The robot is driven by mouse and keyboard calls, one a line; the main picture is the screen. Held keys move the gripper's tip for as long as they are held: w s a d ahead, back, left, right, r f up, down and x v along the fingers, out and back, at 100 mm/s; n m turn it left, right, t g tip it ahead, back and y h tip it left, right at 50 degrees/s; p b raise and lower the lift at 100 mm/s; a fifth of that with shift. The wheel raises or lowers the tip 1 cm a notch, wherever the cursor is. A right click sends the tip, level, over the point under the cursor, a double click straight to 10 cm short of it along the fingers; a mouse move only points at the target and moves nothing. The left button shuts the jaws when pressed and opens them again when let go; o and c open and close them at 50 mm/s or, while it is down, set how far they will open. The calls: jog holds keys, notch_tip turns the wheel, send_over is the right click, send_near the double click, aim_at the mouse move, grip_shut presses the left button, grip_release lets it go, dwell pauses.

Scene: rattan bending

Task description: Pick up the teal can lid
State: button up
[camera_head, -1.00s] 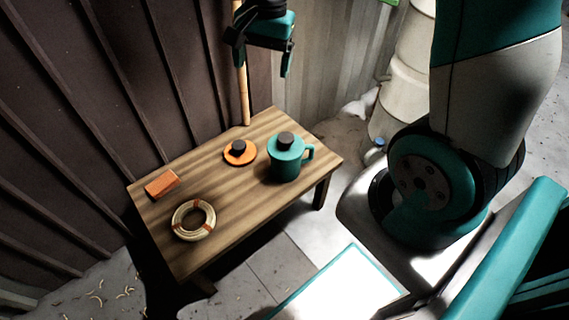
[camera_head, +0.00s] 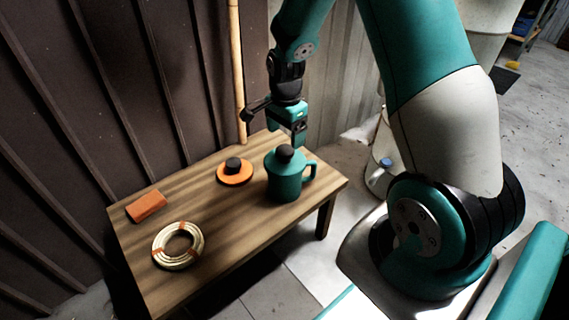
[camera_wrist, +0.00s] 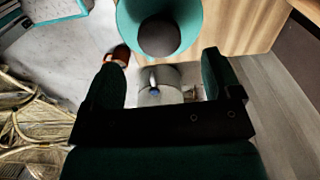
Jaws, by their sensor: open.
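The teal can (camera_head: 285,184) stands upright on the wooden table, with its handle at the right. Its teal lid (camera_head: 274,163) sits on top and has a dark round knob (camera_head: 285,153). My gripper (camera_head: 297,136) is open and empty, just behind and above the can, slightly right of the knob. In the wrist view the teal lid (camera_wrist: 192,25) and its dark knob (camera_wrist: 160,37) are at the top centre, beyond the open fingers of my gripper (camera_wrist: 166,78). The fingers do not touch the lid.
The wooden table (camera_head: 215,215) also holds an orange disc (camera_head: 235,178) with a dark knob, an orange block (camera_head: 146,206) and a coiled rattan ring (camera_head: 177,246). A bamboo pole (camera_head: 237,70) and dark wall (camera_head: 110,90) stand behind. A pale barrel is at the right.

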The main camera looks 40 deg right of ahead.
notch_tip(320, 180, down, 6)
jog(key=b, duration=0.3)
jog(key=shift+a+f, duration=0.15)
jog(key=c, duration=1.1)
jog(key=shift+r, duration=0.2)
notch_tip(320, 180, up, 19)
jog(key=p, duration=1.2)
send_over(285, 150)
notch_tip(285, 150, down, 10)
jog(key=shift+f, duration=0.25)
jog(key=shift+f+b, duration=2.8)
jog(key=shift+f, duration=0.6)
